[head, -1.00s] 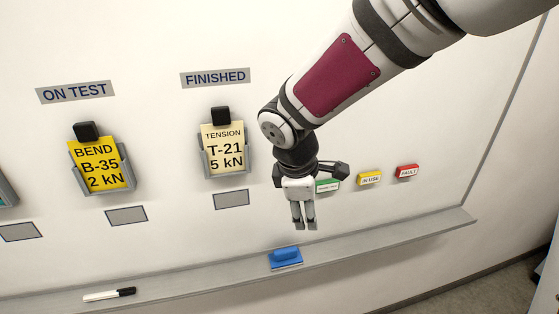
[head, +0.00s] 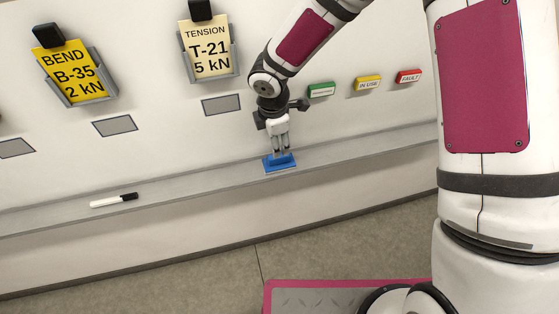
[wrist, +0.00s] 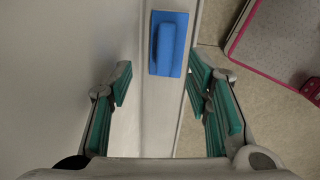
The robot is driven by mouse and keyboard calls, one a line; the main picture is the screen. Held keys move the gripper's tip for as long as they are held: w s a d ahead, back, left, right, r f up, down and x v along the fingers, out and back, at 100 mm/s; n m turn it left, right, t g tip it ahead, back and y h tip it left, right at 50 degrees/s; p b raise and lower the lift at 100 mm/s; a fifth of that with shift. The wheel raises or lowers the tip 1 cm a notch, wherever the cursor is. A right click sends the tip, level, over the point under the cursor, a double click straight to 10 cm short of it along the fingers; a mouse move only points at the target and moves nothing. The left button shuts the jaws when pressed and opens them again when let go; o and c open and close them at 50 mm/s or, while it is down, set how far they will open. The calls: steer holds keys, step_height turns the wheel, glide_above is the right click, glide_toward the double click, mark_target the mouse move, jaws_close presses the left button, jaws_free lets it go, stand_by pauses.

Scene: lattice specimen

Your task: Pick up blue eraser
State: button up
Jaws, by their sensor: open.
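The blue eraser (head: 279,162) lies on the grey ledge below the board, with its raised grip upward. In the wrist view the eraser (wrist: 168,43) is at the top centre, ahead of the space between the fingers. My gripper (head: 280,151) is right above the eraser in the head view, pointing down. In the wrist view my gripper (wrist: 160,85) is open, its green-padded fingers apart with nothing between them. I cannot tell whether the fingertips touch the eraser.
The ledge (head: 200,182) runs along the board. A black-and-white marker (head: 114,200) lies on it to the left. Green (head: 321,90), yellow (head: 368,83) and red (head: 409,76) labelled blocks are on the board, right of my gripper. Card holders (head: 209,48) hang at upper left.

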mark_target(279, 160)
steer(key=f, duration=0.3)
steer(key=f+p, duration=0.1)
steer(key=f, duration=0.1)
steer(key=shift+d+f, duration=0.15)
steer(key=shift+d, duration=0.1)
steer(key=shift+w+f, duration=0.2)
steer(key=shift+f, duration=0.3)
jaws_close()
